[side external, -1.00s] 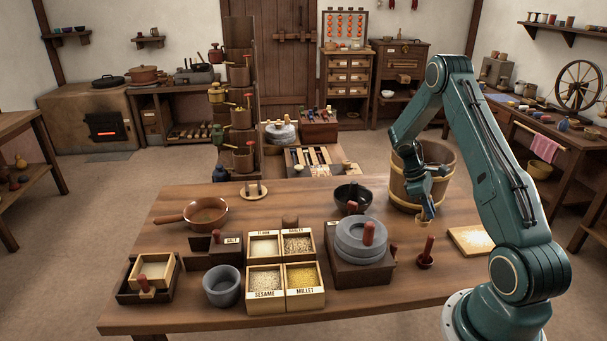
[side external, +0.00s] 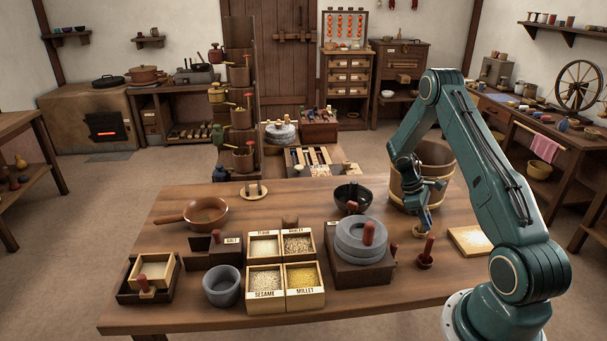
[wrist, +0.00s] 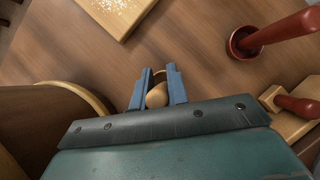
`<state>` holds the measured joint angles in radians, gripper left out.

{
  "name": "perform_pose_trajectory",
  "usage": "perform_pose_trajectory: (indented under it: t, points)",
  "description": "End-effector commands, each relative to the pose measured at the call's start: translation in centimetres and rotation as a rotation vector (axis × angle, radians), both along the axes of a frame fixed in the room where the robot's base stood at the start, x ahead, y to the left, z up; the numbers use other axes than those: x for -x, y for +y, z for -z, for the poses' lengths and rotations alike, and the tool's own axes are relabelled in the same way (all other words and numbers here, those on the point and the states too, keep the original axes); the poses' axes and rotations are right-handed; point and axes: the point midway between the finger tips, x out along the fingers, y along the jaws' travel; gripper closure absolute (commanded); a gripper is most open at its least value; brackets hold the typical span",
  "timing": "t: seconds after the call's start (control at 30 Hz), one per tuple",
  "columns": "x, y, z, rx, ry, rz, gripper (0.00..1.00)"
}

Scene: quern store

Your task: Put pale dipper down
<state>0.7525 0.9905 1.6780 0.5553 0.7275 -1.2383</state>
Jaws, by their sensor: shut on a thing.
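The pale dipper (wrist: 157,96) is between the two blue fingers of my gripper (wrist: 158,88) in the wrist view. In the side view its pale bowl (side external: 418,231) shows low beside my gripper (side external: 425,224), at or just above the table (side external: 385,292); I cannot tell whether it touches. My gripper is shut on the dipper, pointing down in front of the wooden bucket. The fingers hide much of the dipper's handle.
The banded bucket (side external: 408,190) stands close behind my gripper. The grey quern (side external: 362,240) and a dark bowl (side external: 352,196) are to the left.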

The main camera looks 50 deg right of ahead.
Motion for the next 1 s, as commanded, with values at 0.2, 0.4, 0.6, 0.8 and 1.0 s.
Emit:
perform_pose_trajectory:
  t: [0.2,0.4,0.6,0.8,1.0]
  points:
    - [0.0,0.0,0.3,0.000,0.000,0.000,0.70]
    - [0.0,0.0,0.3,0.000,0.000,0.000,0.62]
    - [0.0,0.0,0.1,0.000,0.000,0.000,0.62]
    - [-0.5,0.0,-0.8,0.002,-0.001,-0.001,0.62]
    - [-1.6,0.2,-2.9,0.002,-0.002,-0.001,0.62]
